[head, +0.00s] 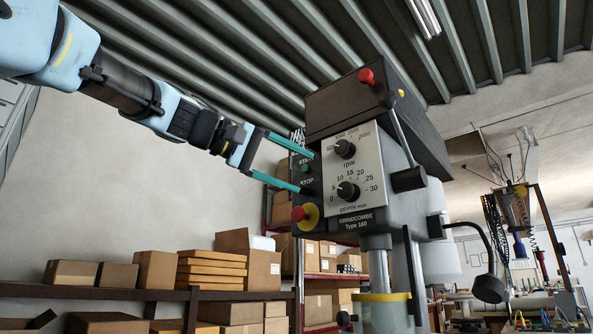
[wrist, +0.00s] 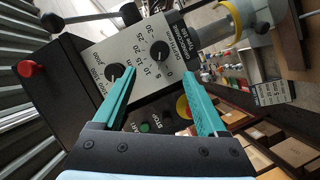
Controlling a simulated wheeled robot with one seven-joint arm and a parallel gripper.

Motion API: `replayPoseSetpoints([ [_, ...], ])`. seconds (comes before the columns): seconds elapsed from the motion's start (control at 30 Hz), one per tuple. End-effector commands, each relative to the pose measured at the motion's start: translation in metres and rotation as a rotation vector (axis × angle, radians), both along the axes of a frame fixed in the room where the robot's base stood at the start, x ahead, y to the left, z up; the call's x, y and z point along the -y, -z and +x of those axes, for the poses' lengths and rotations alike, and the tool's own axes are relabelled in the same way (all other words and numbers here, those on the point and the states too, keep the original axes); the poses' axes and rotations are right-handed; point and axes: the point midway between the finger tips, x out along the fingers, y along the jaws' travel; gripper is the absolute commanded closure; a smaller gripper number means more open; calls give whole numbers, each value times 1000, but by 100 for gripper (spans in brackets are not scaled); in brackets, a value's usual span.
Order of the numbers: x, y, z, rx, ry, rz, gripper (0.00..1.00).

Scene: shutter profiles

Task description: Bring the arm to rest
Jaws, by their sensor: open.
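My gripper (head: 307,172) is open, with two teal fingers spread apart. In the head view it reaches in from the upper left, its fingertips at the left edge of the drill press control panel (head: 366,205). In the wrist view my gripper (wrist: 162,72) points at the panel, with nothing between the fingers. The rpm knob (head: 345,149) and the depth knob (head: 348,191) show on the panel. Whether the fingertips touch the machine I cannot tell.
Cardboard boxes (head: 156,271) stand on a shelf (head: 90,291) at lower left. The wall behind my arm is bare.

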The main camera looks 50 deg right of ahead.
Motion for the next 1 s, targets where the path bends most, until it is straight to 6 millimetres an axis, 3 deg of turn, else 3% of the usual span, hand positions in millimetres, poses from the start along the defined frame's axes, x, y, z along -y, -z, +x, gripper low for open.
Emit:
replayPoseSetpoints([
  [0.33, 0, 1, 0, 0, -1, 0, 25],
  [0.47, 1, 17, 17, 2, -39, 32, 25],
  [0.57, -1, 51, 50, 6, -115, 95, 25],
  [0.77, -31, 157, 142, 27, -328, 295, 25],
  [0.87, -59, 212, 182, 39, -426, 402, 25],
  [1.0, -112, 288, 227, 55, -545, 558, 25],
])
